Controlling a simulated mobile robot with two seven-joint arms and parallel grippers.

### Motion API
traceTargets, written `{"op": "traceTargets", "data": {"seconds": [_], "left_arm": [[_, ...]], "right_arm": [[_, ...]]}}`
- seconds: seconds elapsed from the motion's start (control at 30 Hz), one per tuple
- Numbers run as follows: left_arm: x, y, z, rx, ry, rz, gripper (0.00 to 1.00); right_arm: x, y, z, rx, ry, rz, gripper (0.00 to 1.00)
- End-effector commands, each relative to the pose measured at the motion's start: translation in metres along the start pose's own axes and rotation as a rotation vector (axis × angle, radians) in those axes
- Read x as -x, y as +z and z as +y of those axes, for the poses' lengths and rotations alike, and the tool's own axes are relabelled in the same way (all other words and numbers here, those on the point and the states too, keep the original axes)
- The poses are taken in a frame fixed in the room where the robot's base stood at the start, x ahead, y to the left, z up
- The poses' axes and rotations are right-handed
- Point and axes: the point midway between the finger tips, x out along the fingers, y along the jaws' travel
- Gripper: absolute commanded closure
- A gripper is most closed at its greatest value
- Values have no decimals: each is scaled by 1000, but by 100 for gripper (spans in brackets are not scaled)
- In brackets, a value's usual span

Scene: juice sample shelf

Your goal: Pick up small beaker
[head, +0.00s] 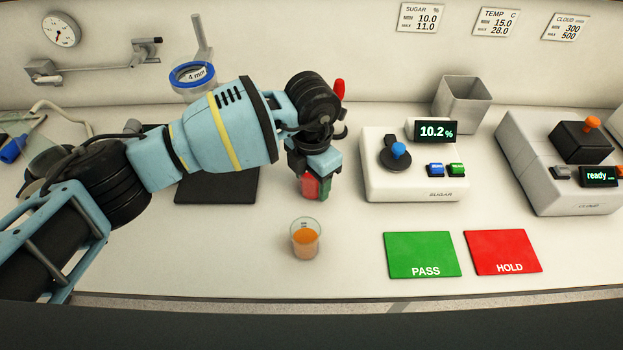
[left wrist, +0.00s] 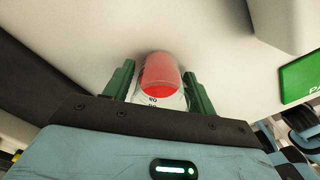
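A small clear beaker of orange juice (head: 305,243) stands upright on the bench, in front of my left gripper and apart from it. My left gripper (head: 317,186) points down, its green fingers spread on either side of a clear vessel with red contents (head: 309,187). In the left wrist view, this red vessel (left wrist: 160,85) sits between the fingertips (left wrist: 161,88) and carries printed marks. Its sides are very close to both fingers; I cannot tell whether they press on it. The orange beaker does not show clearly in the left wrist view. My right gripper is not in view.
The sugar meter (head: 415,180) reads 10.2 % to the right. The green PASS mat (head: 422,250) and red HOLD mat (head: 502,247) lie at front right. A grey open bin (head: 463,105) stands behind. A dark pad (head: 215,190) lies under my left arm.

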Motion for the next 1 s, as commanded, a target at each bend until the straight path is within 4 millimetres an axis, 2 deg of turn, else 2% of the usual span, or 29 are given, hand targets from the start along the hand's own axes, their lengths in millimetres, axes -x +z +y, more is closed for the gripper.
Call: {"op": "traceTargets", "data": {"seconds": [0.03,0.27,0.67,1.0], "left_arm": [[0,0,0,0,0,0,51],[0,0,0,0,0,0,80],[3,0,0,0,0,-1,80],[21,0,0,-1,1,-2,80]], "right_arm": [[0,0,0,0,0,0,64],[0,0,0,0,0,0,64],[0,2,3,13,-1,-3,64],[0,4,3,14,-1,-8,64]]}}
